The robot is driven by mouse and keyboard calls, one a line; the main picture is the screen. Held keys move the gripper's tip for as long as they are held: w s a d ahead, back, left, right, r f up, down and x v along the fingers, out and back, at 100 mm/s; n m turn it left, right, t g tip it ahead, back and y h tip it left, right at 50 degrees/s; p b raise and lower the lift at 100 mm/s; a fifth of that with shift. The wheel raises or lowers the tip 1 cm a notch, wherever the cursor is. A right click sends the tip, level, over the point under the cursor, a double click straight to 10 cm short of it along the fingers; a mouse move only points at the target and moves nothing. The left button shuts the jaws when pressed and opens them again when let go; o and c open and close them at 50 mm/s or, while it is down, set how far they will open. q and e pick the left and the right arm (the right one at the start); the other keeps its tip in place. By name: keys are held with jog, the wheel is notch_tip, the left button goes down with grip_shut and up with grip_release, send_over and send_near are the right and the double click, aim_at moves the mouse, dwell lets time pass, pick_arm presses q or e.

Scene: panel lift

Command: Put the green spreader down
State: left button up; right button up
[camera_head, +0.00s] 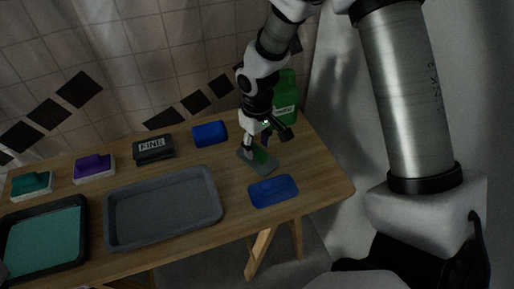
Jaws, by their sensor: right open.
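The green spreader (264,158) is at the right part of the wooden table, below my right gripper. It shows as a flat grey-green piece with a brighter green part, and its upper part is partly hidden by the gripper. It appears to rest on the tabletop. My right gripper (270,136) is open, pointing down just above and behind the spreader. I cannot tell whether a finger touches it. My left gripper is not in view.
On the table (325,187) are a grey tray (215,208), a teal-filled tray (82,215), a blue flat block (273,191), a blue block (209,133), a dark FINE block (153,149), purple (94,167) and teal (31,184) blocks. A green jug (288,90) stands behind my gripper.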

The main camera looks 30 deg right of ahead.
aim_at(257, 149)
notch_tip(257, 149, up, 10)
jog(key=p, duration=0.1)
dwell(0.4)
